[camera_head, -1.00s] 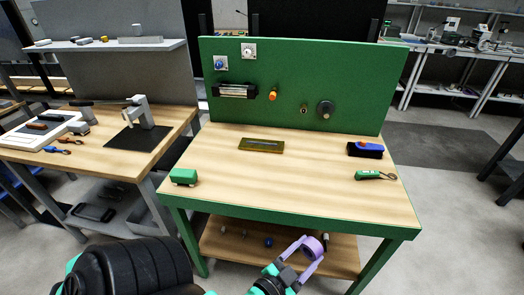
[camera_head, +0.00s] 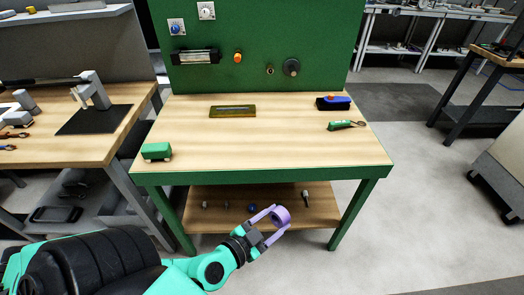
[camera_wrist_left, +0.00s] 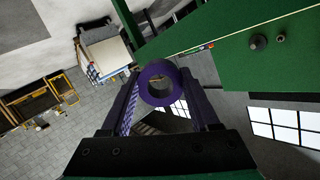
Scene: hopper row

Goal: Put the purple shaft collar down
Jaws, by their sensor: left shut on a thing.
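The purple shaft collar (camera_head: 281,216) is a thick ring held at the fingertips of my left gripper (camera_head: 271,221). In the head view it hangs in front of the green-framed workbench (camera_head: 270,177), below the height of its top. The left wrist view shows the collar (camera_wrist_left: 158,83) between the two fingers of the left gripper (camera_wrist_left: 160,92), its hole facing the camera. The gripper is shut on it. The collar appears clear of any surface. My right gripper is not in view.
On the bench top are a green block-like item (camera_head: 156,151), a dark yellow tray (camera_head: 232,111), a blue brush (camera_head: 333,103) and a green-handled tool (camera_head: 342,125). The bench's middle and front are clear. The lower shelf (camera_head: 220,218) holds several small parts.

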